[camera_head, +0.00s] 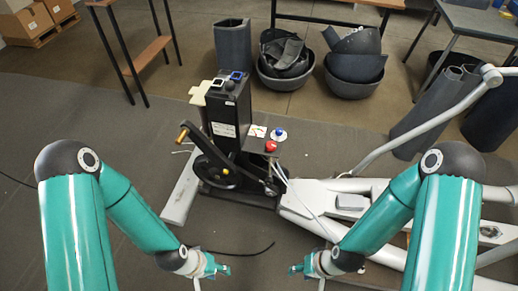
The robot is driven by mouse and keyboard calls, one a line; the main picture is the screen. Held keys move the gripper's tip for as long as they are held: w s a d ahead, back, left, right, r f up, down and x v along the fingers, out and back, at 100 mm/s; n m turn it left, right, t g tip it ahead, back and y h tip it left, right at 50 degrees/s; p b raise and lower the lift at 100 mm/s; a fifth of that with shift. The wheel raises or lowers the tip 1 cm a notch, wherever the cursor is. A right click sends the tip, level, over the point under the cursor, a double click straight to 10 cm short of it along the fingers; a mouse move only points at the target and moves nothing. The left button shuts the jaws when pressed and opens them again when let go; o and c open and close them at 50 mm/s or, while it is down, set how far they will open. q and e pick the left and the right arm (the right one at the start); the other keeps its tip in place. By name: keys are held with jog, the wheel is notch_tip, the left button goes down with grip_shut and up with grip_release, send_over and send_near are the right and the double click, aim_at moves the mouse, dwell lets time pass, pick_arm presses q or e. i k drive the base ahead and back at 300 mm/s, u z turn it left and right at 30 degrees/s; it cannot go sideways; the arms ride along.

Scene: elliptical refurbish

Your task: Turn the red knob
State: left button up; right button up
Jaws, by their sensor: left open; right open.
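The red knob (271,146) sits on a small plate at the right side of the black machine housing (228,115), in the middle of the view. My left gripper (224,269) is open and empty, low in the view, below and left of the knob. My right gripper (295,268) is open and empty, low in the view, below and slightly right of the knob. Both are well apart from the knob. The fingers of both grippers look small here.
A black flywheel with a crank (215,170) stands left of the knob. A blue and white round part (278,134) lies just behind it. White frame tubes (330,205) run to the right. Dark bins (352,80) stand behind. A black cable (245,252) lies on the floor mat.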

aim_at(270, 147)
jog(key=z, duration=0.15)
jog(key=i, duration=0.9)
jog(key=u, duration=0.1)
